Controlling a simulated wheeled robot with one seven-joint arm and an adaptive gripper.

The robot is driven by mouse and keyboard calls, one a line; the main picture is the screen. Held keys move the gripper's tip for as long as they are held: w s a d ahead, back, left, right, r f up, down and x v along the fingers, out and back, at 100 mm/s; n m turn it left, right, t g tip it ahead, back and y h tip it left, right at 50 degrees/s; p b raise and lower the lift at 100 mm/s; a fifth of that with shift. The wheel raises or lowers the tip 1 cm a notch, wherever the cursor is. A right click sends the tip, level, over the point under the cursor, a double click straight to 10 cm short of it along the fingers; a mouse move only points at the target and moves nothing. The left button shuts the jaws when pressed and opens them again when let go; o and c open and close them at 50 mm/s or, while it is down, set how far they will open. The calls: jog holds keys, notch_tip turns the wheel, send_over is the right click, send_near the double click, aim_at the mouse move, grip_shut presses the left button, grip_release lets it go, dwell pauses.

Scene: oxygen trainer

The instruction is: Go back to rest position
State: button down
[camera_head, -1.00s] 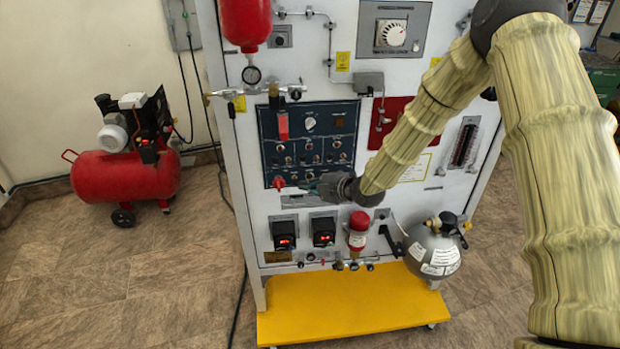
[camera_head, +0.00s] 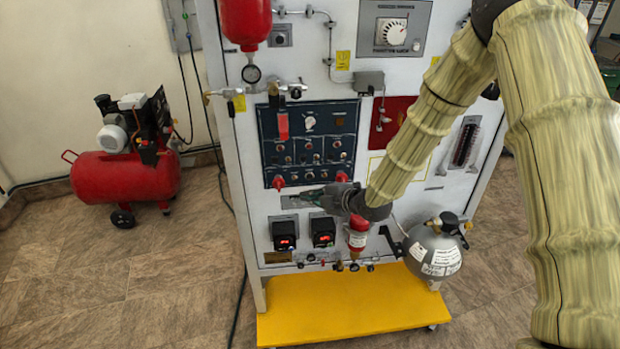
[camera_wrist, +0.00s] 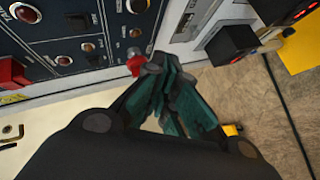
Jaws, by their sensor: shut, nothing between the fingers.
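My gripper (camera_head: 301,196) is shut and empty in front of the trainer panel, at the lower edge of the dark blue control panel (camera_head: 309,145). Its dark green fingers point left in the head view. In the wrist view my gripper (camera_wrist: 180,95) shows its fingers together, with a red knob (camera_wrist: 135,64) close by their left side. In the head view a red knob (camera_head: 278,182) shows at the panel's lower left and another (camera_head: 342,177) just above my gripper. My arm partly hides the right part of the trainer.
The white trainer stands on a yellow base (camera_head: 345,305). Two black boxes with red displays (camera_head: 285,235) and a red-and-white cylinder (camera_head: 358,238) sit below my gripper. A grey tank (camera_head: 434,250) is at the lower right. A red compressor (camera_head: 125,172) stands left, with open floor between.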

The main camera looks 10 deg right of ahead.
dwell(0.3)
jog(key=s+d+f+m+g+h, duration=0.2)
jog(key=s+f+m, duration=0.4)
jog(key=s+f, duration=0.4)
jog(key=s+d+f+m+g+h, duration=0.25)
jog(key=s+f+m, duration=0.25)
jog(key=s+f, duration=0.5)
jog(key=s+d+f+m+g+h, duration=0.1)
jog(key=s+m, duration=0.3)
jog(key=s, duration=0.5)
jog(key=s+d+f+m+g+h, duration=0.1)
jog(key=s+d+f+m+g, duration=0.1)
jog(key=s, duration=0.8)
jog(key=s+d+f+m+g+h, duration=0.2)
jog(key=s+d+f+m, duration=0.3)
jog(key=s, duration=0.5)
jog(key=shift+s+d+f+m, duration=0.15)
jog(key=shift+s+f+m, duration=0.05)
jog(key=shift+f+m, duration=0.1)
jog(key=shift+g, duration=0.25)
dwell(0.5)
